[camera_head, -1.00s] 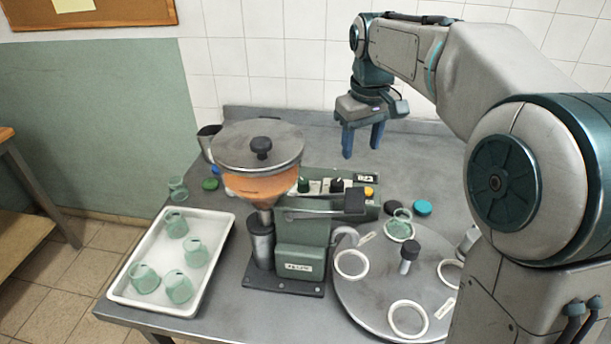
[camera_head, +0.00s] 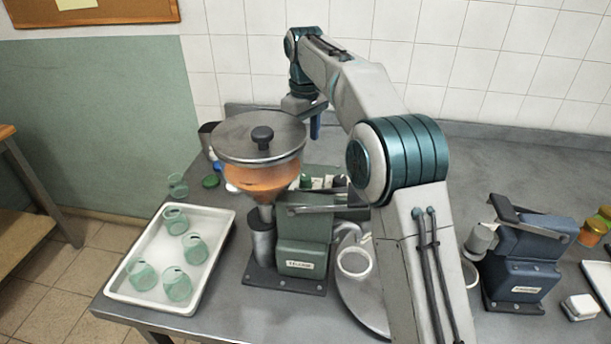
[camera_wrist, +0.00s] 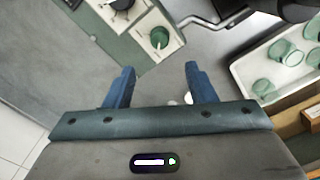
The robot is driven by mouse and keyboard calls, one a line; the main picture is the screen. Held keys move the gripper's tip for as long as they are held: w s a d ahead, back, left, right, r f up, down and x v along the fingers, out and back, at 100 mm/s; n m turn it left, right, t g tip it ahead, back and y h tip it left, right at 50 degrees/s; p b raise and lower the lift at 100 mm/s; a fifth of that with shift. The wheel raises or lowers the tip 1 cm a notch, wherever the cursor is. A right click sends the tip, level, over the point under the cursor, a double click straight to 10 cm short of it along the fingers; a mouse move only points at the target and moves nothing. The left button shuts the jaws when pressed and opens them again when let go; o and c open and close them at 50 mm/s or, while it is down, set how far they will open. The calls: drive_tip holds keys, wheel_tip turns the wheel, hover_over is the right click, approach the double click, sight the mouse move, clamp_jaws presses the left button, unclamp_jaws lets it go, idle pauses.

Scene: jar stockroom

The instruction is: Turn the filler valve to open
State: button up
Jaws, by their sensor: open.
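The filler is a green machine (camera_head: 303,248) with an orange, lidded hopper (camera_head: 263,180) above it. A grey bar-like handle (camera_head: 320,209) lies across the top of the green body. I cannot tell for sure which part is the valve. My gripper (camera_head: 314,128) is open and empty, behind and above the hopper lid, which hides part of it. In the wrist view my gripper (camera_wrist: 160,68) has its two blue fingers apart. A control box with a green knob (camera_wrist: 159,37) and a bent metal rod (camera_wrist: 228,19) lie beyond the fingertips.
A white tray (camera_head: 122,290) of green glass jars stands left of the filler. A turntable (camera_head: 360,302) with white rings is right of it, partly behind my arm. A dark blue machine (camera_head: 520,262) stands farther right. The back of the table is mostly clear.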

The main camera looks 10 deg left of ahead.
sight(306, 177)
wheel_tip(306, 177, down, 12)
drive_tip(key=shift+f+b, duration=0.1)
drive_tip(key=shift+b, duration=0.35)
drive_tip(key=c, duration=1)
drive_tip(key=shift+o, duration=0.2)
